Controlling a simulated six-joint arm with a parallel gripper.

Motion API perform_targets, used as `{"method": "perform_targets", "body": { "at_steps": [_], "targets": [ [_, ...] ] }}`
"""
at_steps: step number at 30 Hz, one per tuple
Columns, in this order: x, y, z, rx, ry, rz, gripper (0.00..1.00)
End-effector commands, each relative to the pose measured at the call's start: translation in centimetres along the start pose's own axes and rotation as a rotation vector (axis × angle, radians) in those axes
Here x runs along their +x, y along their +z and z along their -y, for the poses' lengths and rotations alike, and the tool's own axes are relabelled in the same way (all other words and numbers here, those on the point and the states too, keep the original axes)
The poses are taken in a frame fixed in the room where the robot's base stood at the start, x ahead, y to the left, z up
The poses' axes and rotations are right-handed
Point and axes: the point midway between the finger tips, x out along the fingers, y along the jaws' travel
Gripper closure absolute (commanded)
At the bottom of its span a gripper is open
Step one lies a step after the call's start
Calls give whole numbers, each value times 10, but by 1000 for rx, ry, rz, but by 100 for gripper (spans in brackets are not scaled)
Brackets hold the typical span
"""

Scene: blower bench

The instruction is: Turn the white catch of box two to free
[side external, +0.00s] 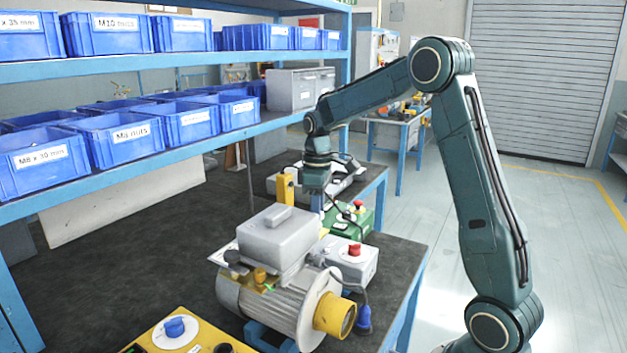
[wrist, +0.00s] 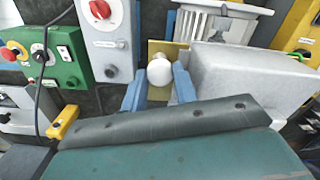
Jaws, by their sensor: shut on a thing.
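My gripper (wrist: 159,88) has its two blue fingers on either side of a round white knob, the white catch (wrist: 160,71), in the wrist view. The fingers are shut on it. The knob stands in front of a brass-coloured plate (wrist: 158,48), beside a large grey cover (wrist: 235,78). How far the catch is turned cannot be told, and no number for box two can be read. In the side view my gripper (side external: 316,205) points down behind the grey cover (side external: 278,236) of the blower, and the catch is hidden there.
A grey box with a red knob (side external: 347,258) and a green box with buttons (side external: 352,216) stand close by on the right. The blower motor (side external: 275,305) is in front. A yellow post (side external: 285,188) stands just left of my gripper. The dark bench (side external: 130,265) is clear at left.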

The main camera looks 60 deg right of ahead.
Motion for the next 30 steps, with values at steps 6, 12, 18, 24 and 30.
{"method": "perform_targets", "body": {
  "at_steps": [6,12,18,24,30],
  "targets": [
    [-1,-1,0,204,1,-2,94],
    [-1,-1,0,394,1,-3,94],
    [-1,-1,0,583,1,-3,94],
    [-1,-1,0,771,1,-4,94],
    [-1,-1,0,934,1,-4,94]
  ]
}}
